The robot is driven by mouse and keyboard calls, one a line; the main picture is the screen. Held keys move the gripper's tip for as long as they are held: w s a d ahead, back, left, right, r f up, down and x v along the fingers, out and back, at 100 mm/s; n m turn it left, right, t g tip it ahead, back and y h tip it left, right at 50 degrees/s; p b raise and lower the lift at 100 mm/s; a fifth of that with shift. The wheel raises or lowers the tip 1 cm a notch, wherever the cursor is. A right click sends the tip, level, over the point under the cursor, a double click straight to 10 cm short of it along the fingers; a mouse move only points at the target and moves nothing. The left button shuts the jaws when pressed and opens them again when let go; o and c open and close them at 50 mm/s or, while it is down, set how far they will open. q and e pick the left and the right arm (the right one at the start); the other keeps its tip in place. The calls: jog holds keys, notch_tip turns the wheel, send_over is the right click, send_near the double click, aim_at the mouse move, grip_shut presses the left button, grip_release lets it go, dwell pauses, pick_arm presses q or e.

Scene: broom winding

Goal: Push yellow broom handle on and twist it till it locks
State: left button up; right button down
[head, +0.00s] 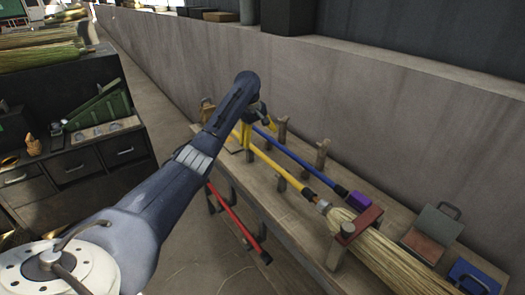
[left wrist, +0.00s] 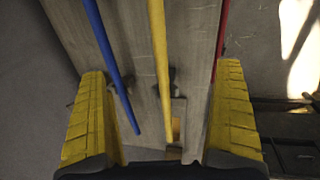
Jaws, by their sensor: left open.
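Whether tip and collar touch is too small to tell. A red clamp block (head: 361,221) sits across the straw. My left gripper (head: 257,131) is open over the far end of the handle. In the left wrist view the yellow handle (left wrist: 160,60) runs between the two spread yellow fingers (left wrist: 161,78), with space on both sides. My right gripper is out of view.
A blue handle (head: 298,158) lies beside the yellow one, nearer the wall. A red handle (head: 236,216) is on the bench's near side. Wooden posts (head: 322,153) stand on the bench. A purple block (head: 359,201) and a blue box (head: 472,277) lie to the right.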

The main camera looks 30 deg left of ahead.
aim_at(266, 157)
pick_arm(q)
jog(key=shift+w+d+f, duration=0.15)
jog(key=shift+w+f, duration=0.2)
jog(key=shift+f, duration=1.5)
jog(key=shift+w+d+f, duration=0.15)
jog(key=shift+w+f, duration=0.2)
jog(key=shift+f, duration=1.45)
jog(key=shift+w+d+f, duration=0.15)
jog(key=shift+w+f, duration=0.2)
jog(key=shift+f, duration=1.5)
jog(key=shift+c, duration=0.4)
grip_shut()
jog(key=shift+s+d, duration=0.25)
jog(key=shift+d, duration=0.35)
jog(key=shift+s+d, duration=0.2)
jog(key=shift+d, duration=0.4)
